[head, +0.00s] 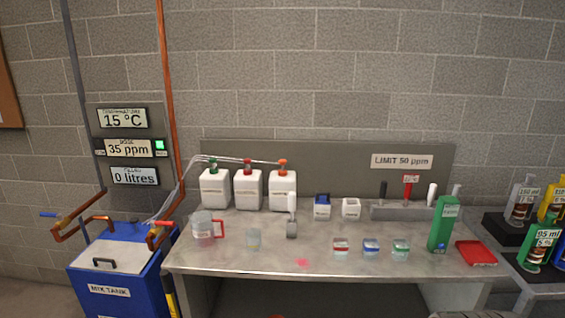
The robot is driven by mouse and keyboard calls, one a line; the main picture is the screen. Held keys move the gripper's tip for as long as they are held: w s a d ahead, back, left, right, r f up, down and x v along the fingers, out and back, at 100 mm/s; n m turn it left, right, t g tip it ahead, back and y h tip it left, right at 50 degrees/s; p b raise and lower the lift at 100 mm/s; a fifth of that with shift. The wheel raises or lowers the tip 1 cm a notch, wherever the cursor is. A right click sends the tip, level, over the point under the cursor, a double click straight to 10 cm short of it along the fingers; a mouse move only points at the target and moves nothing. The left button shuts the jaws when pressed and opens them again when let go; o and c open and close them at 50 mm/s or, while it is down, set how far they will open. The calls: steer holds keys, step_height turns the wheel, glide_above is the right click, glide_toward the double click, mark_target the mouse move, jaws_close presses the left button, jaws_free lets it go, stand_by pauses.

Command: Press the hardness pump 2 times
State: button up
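Three white jugs stand in a row at the back left of the bench, one with a green cap (215,188), one with a red cap (248,189) and one with an orange cap (282,190). Thin tubes run from the caps to the left. A green bottle (442,224) with a grey top stands at the right of the bench. The labels on the jugs and bottle are too small to read, so I cannot tell which is the hardness pump. My gripper is not in view.
A blue mix tank (110,292) is at left. Displays read 15 °C, 35 ppm (127,149), 0 litres.

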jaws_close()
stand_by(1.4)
